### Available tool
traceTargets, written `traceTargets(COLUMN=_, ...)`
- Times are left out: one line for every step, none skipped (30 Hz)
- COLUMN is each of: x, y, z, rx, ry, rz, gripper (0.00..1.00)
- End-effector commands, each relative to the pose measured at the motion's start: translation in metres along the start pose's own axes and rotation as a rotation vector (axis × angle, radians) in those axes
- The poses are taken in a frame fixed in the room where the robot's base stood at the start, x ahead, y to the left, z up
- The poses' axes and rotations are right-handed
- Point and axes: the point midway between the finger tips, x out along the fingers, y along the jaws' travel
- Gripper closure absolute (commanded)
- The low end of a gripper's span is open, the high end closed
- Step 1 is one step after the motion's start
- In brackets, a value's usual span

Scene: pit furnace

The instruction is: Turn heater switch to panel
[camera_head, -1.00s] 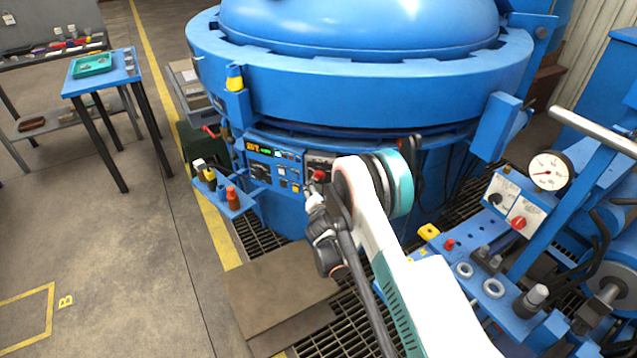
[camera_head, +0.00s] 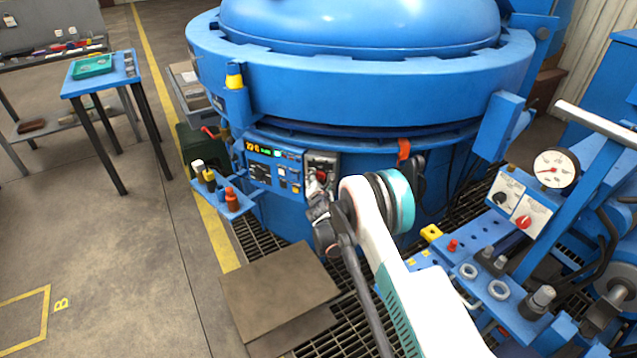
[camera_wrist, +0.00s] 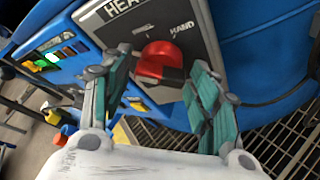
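The heater switch is a red knob (camera_wrist: 160,62) on a grey plate (camera_wrist: 201,30) lettered "HEA…", with "HAND" at its upper right. I cannot read the other label or tell where the knob points. In the wrist view my gripper (camera_wrist: 158,72) is open, its teal-padded fingers to the left and right of the knob, with a gap to each side. Whether the fingertips reach around the knob or stop short of it is unclear. In the head view the red knob (camera_head: 321,176) shows on the blue furnace's front, just above my gripper (camera_head: 318,200).
A control panel (camera_head: 270,167) with a lit display is left of the switch. A small shelf (camera_head: 236,203) with bottles juts out beside it. A stand with a gauge (camera_head: 556,168) and another red knob (camera_head: 523,222) is at right. Grating and a brown plate (camera_head: 278,290) lie below.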

Motion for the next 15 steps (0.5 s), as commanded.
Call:
traceTargets(x=-0.0001, y=0.0000, z=-0.0001, rx=0.000, ry=0.000, rz=0.000, gripper=0.64)
traceTargets(x=-0.0001, y=0.0001, z=-0.0001, rx=0.000, ry=0.000, rz=0.000, gripper=0.71)
traceTargets(x=-0.0001, y=0.0000, z=-0.0001, rx=0.000, ry=0.000, rz=0.000, gripper=0.80)
traceTargets(x=-0.0001, y=0.0000, z=-0.0001, rx=0.000, ry=0.000, rz=0.000, gripper=0.81)
traceTargets(x=-0.0001, y=0.0000, z=-0.0001, rx=0.000, ry=0.000, rz=0.000, gripper=0.81)
traceTargets(x=-0.0001, y=0.0000, z=-0.0001, rx=0.000, ry=0.000, rz=0.000, gripper=0.81)
traceTargets(x=-0.0001, y=-0.0001, z=-0.0001, rx=0.001, ry=0.000, rz=0.000, gripper=0.81)
traceTargets(x=-0.0001, y=-0.0003, z=-0.0002, rx=0.005, ry=0.000, rz=0.002, gripper=0.81)
traceTargets(x=-0.0001, y=-0.0007, z=-0.0001, rx=0.022, ry=0.000, rz=0.009, gripper=0.81)
traceTargets(x=0.0000, y=-0.0012, z=-0.0001, rx=0.041, ry=-0.001, rz=0.017, gripper=0.81)
traceTargets(x=0.0000, y=-0.0019, z=-0.0001, rx=0.068, ry=-0.001, rz=0.027, gripper=0.81)
traceTargets(x=-0.0001, y=-0.0020, z=-0.0001, rx=0.106, ry=-0.001, rz=0.044, gripper=0.81)
traceTargets(x=-0.0001, y=-0.0022, z=-0.0002, rx=0.133, ry=-0.001, rz=0.054, gripper=0.81)
traceTargets(x=0.0000, y=-0.0020, z=-0.0004, rx=0.158, ry=-0.001, rz=0.065, gripper=0.81)
traceTargets(x=0.0001, y=-0.0020, z=-0.0006, rx=0.186, ry=0.000, rz=0.077, gripper=0.81)
